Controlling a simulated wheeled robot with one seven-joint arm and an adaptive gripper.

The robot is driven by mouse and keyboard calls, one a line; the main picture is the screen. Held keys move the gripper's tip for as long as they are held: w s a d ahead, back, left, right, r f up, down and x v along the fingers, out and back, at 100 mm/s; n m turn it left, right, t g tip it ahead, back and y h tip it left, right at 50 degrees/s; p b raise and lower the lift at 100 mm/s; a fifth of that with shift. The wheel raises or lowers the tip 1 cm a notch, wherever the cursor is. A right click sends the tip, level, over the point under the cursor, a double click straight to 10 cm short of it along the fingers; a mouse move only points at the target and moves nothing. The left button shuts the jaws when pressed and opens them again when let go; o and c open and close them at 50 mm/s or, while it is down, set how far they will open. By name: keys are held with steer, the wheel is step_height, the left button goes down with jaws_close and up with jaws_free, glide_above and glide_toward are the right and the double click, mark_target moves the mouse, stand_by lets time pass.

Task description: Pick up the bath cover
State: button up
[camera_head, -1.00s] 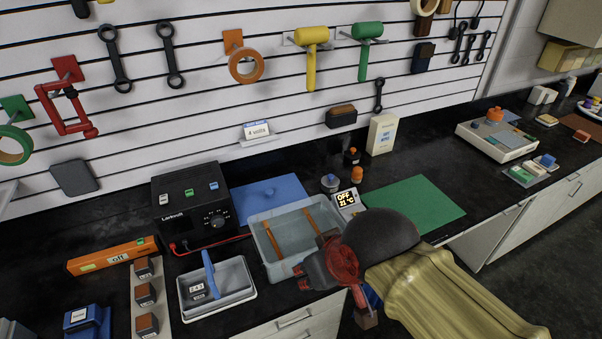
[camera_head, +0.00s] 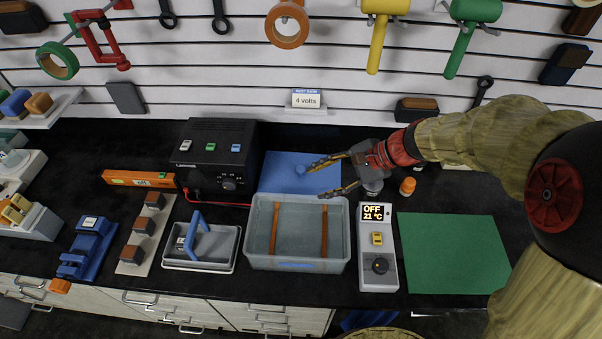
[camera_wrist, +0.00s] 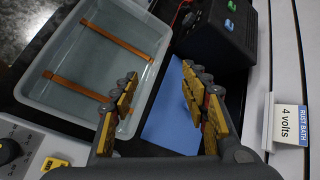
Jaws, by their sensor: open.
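The bath cover (camera_head: 275,182) is a flat blue panel lying on the black counter behind the bath, with a small blue knob (camera_head: 300,170) on it. It also shows in the wrist view (camera_wrist: 168,122), partly hidden by my fingers. The bath (camera_head: 297,262) is a translucent grey tub, open at the top, with two brown bars in it. My gripper (camera_head: 320,181) is open and empty. It reaches in from the right, its fingers over the cover's right part and the bath's back edge. In the wrist view my gripper (camera_wrist: 158,75) has its fingers spread. I cannot tell its height above the cover.
A black power supply (camera_head: 215,150) stands left of the cover. A temperature controller (camera_head: 378,255) stands right of the bath and a grey tray (camera_head: 203,262) left of it. A bottle with an orange cap (camera_head: 407,187) stands near my wrist. A green mat (camera_head: 450,250) lies clear at right.

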steer(key=w+f+m+t+y, duration=0.2)
steer(key=w+f+m, duration=0.45)
steer(key=w, duration=0.25)
steer(key=m+t+y+p, duration=0.1)
steer(key=m+t, duration=0.1)
steer(key=m, duration=0.3)
glide_toward(304, 169)
steer(key=shift+w+a+f, duration=0.1)
steer(key=shift+a+f, duration=0.1)
steer(key=shift+a, duration=0.25)
steer(key=shift+a+f, duration=0.15)
steer(key=shift+a, duration=0.3)
steer(key=shift+w+a+f, duration=0.15)
steer(key=shift+w+f, duration=0.05)
steer(key=shift+f, duration=0.05)
steer(key=b+x, duration=0.1)
steer(key=x, duration=0.6)
steer(key=shift+w+a, duration=0.15)
steer(key=shift+w, duration=0.1)
steer(key=shift+r, duration=0.1)
steer(key=c, duration=1.1)
jaws_close()
